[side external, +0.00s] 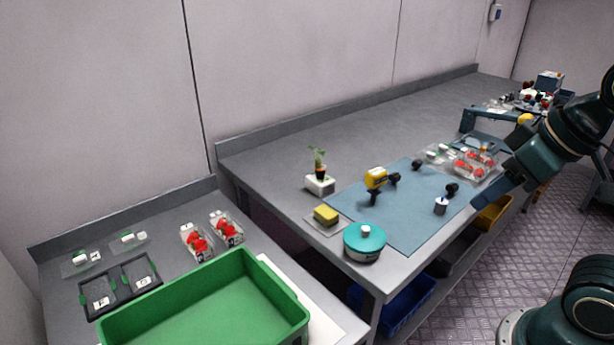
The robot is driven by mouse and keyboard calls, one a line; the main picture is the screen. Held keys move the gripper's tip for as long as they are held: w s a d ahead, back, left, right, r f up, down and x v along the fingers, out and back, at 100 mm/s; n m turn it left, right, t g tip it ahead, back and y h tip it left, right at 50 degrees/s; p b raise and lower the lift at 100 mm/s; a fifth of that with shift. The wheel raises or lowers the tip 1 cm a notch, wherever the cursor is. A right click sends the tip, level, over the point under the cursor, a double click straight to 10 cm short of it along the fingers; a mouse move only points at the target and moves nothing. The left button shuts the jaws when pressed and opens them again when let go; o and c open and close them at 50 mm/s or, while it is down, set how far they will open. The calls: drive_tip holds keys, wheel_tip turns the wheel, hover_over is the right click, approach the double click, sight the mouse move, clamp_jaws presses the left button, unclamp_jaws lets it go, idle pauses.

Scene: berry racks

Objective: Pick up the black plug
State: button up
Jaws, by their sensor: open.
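Several small black pieces lie on the blue mat (400,222), and I cannot tell which is the black plug. One black piece (452,189) lies at the right of the mat, and another (417,164) near its back edge. A third black piece (394,179) is beside a yellow tool (376,177) with a black lower part. My gripper (471,166) is at the right, above the right end of the mat. Its jaws are spread wide, and I see nothing held. The arm comes in from the right edge.
A teal round container (364,243), a yellow sponge (326,214) and a potted plant (319,178) stand left of the mat. A small white cylinder (440,205) and clear berry packs (474,164) are near my gripper. A green crate (277,289) is at front left.

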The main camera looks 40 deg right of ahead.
drive_tip(key=shift+w, duration=0.1)
idle(0.6)
drive_tip(key=w+d+m+g+h, duration=0.1)
drive_tip(key=w+d+m+g, duration=0.2)
drive_tip(key=w+d+m, duration=0.85)
drive_tip(key=w+d+f+m+g, duration=0.1)
drive_tip(key=d+f+m, duration=0.1)
drive_tip(key=d, duration=0.5)
drive_tip(key=w+d+f+m, duration=0.2)
drive_tip(key=d+f+m, duration=0.1)
drive_tip(key=d, duration=0.3)
drive_tip(key=w+d+f+m+g+y, duration=0.1)
drive_tip(key=w+d+f+m, duration=0.1)
drive_tip(key=d, duration=0.5)
drive_tip(key=shift+w+d+f+m+g, duration=0.15)
drive_tip(key=shift+f+m, duration=0.1)
drive_tip(key=shift+f, duration=0.25)
drive_tip(key=shift+w+d+f+m+g, duration=0.1)
drive_tip(key=shift+d+f+m+g, duration=0.1)
drive_tip(key=shift+f, duration=0.3)
